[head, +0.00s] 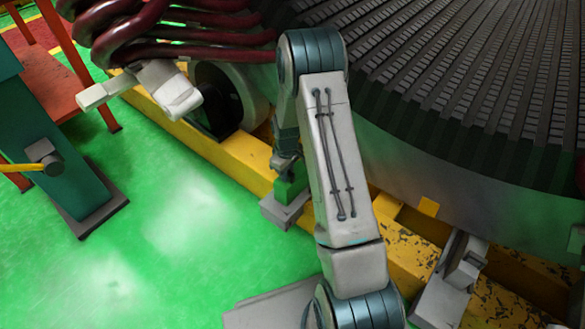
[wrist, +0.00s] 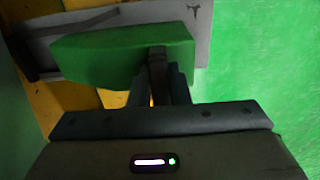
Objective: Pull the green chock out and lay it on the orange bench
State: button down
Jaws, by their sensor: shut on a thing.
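The green chock (wrist: 100,55) is a block with slanted ends in the wrist view. My gripper (wrist: 158,75) is shut on a thin upright tab at its near side. Behind it in that view lies a pale grey plate or bracket (wrist: 190,30). In the head view the chock (head: 291,187) shows beside my arm, just above or on a grey block (head: 284,211) by the yellow rail; whether it touches cannot be told. My gripper (head: 285,165) is partly hidden there by my arm. The orange bench (head: 50,80) stands at the far left.
A yellow rail (head: 185,135) runs under the large dark ribbed stator (head: 470,80). A white wheel (head: 235,90) sits by the rail, with dark red coils (head: 170,30) above. A teal post (head: 60,150) stands before the bench. Green floor (head: 180,230) is clear between.

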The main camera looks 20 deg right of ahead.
jog(key=shift+s+a, duration=0.55)
jog(key=shift+a, duration=0.3)
jog(key=c, duration=1.3)
grip_release()
notch_tip(320, 180, up, 14)
jog(key=p, duration=0.5)
jog(key=shift+f, duration=0.1)
